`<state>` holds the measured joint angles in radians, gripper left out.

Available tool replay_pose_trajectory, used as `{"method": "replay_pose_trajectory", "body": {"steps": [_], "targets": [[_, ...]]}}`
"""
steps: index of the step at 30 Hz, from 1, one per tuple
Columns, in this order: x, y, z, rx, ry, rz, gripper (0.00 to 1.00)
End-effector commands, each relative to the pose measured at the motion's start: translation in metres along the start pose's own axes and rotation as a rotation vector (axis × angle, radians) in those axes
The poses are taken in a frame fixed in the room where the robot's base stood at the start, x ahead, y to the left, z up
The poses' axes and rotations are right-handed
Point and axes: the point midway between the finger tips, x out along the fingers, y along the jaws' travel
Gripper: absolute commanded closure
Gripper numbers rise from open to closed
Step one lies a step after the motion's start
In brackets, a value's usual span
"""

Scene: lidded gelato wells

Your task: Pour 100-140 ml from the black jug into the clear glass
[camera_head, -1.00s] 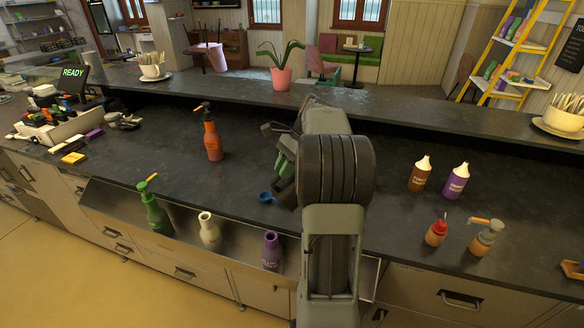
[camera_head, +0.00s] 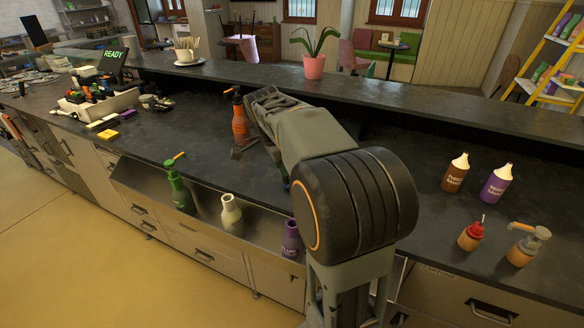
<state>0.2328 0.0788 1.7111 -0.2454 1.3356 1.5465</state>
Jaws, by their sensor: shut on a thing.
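My gripper (camera_head: 244,146) is at the lower part of an orange bottle (camera_head: 239,122) with a dark pump top, on the dark counter left of my arm. The jaws are shut and appear to be around this bottle, which stands upright. My own arm hides part of the fingers and the counter behind it. I cannot make out a black jug or a clear glass in the head view.
Green (camera_head: 178,189), white (camera_head: 231,214) and purple (camera_head: 291,239) bottles stand in the front rail. Brown (camera_head: 455,173) and purple squeeze bottles (camera_head: 496,184), a red-topped bottle (camera_head: 472,235) and a pump bottle (camera_head: 527,246) stand right. A raised ledge (camera_head: 420,101) runs behind.

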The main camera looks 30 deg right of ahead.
Motion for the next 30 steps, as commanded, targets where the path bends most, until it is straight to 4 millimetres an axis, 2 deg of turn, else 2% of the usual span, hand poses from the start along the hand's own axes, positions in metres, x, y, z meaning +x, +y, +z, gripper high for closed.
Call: {"method": "replay_pose_trajectory", "body": {"steps": [1, 4, 14, 30], "targets": [[0.017, 0.0, 0.01, -0.008, 0.053, -0.001, 1.0], [0.028, 0.0, 0.013, -0.005, 0.125, 0.002, 1.0], [0.024, 0.0, 0.011, -0.001, 0.16, 0.003, 1.0], [-0.02, 0.0, 0.051, -0.003, 0.157, 0.003, 1.0]]}}
